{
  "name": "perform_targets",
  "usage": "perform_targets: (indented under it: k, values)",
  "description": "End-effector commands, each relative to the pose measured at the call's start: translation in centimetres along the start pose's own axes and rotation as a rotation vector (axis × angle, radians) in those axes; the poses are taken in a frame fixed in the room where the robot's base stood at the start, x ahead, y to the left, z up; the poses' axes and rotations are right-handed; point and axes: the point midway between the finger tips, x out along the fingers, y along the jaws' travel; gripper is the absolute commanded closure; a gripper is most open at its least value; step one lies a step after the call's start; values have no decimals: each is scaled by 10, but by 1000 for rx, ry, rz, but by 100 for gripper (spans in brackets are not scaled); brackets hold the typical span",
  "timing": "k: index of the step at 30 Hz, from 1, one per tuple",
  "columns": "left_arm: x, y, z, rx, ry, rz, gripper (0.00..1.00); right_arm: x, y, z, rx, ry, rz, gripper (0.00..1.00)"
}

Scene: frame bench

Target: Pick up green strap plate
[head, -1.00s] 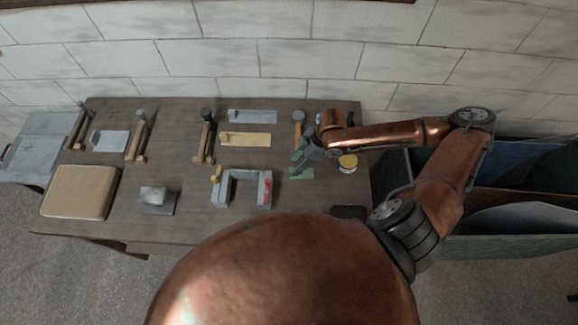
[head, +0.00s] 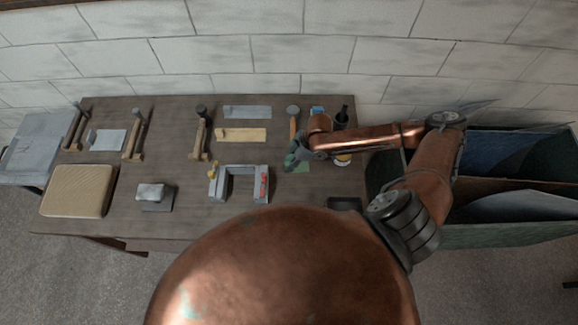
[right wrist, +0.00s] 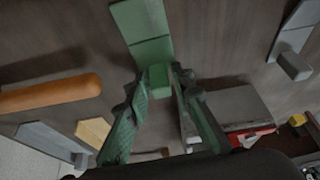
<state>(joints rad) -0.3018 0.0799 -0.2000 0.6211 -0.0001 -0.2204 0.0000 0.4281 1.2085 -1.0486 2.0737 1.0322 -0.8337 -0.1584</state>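The green strap plate (head: 303,168) lies on the bench right of the grey U-shaped frame, partly hidden by my right gripper (head: 292,160). In the right wrist view the plate (right wrist: 141,25) runs up to the top edge, and a raised green block (right wrist: 158,77) stands at its near end. I cannot tell how far above the bench the tips are. My left gripper is not in view.
The U-shaped frame (head: 228,197) with red and yellow parts stands close left. An orange-handled hammer (head: 294,126) lies behind the gripper. A yellow strap (head: 240,135) and a grey strap (head: 247,112) lie further back. A dark tray (head: 345,204) is at front right.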

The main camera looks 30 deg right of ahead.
Motion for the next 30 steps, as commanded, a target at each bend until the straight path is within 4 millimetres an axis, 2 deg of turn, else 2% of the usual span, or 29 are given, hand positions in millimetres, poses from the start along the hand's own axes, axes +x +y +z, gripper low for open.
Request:
perform_targets:
  k: [4,9,17,23,30]
  values:
    - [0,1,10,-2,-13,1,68,0,0,0,0,0,0,90]
    - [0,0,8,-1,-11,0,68,0,0,0,0,0,0,100]
    - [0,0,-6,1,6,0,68,0,0,0,0,0,1,100]
    - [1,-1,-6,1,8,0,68,-1,0,0,0,0,1,100]
    - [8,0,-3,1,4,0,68,-21,2,-9,-3,1,4,100]
